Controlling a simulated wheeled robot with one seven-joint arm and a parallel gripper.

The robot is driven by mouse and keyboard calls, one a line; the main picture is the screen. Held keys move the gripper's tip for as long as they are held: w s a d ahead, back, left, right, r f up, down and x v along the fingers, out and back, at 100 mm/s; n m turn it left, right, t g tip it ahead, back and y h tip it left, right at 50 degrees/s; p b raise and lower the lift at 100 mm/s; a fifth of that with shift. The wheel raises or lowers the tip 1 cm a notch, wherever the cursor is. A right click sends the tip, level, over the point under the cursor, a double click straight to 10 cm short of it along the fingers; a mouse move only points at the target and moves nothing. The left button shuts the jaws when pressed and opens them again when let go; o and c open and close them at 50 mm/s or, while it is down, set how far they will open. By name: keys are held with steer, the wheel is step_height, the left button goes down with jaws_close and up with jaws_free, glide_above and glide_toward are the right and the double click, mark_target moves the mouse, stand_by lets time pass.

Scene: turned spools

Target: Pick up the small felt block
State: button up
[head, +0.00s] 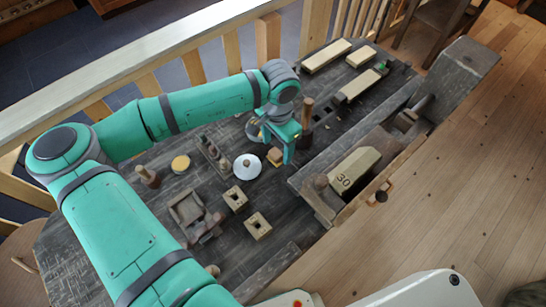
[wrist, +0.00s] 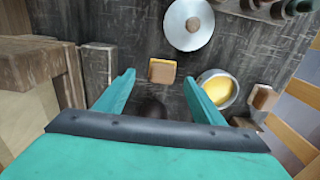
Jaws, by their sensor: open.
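The small felt block (head: 275,156) is brown with a yellow layer along one edge and lies on the dark workbench. It also shows in the wrist view (wrist: 162,72), ahead of and between the two fingertips. My gripper (head: 287,143) hangs over the bench just beside the block in the head view. In the wrist view its teal fingers (wrist: 160,78) are spread wide, with nothing held between them. I cannot tell the exact height of the fingertips above the block.
A pale disc with a knob (wrist: 188,25) lies beyond the block. A round dish with yellow contents (wrist: 219,88) is close to the right finger. Wooden pieces (wrist: 97,75) stand left of the left finger. A long wooden body marked 30 (head: 355,170) lies to the right.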

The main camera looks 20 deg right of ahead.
mark_target(276, 154)
step_height(276, 154, down, 5)
steer(key=shift+r, duration=0.1)
stand_by(0.3)
steer(key=c, duration=1.2)
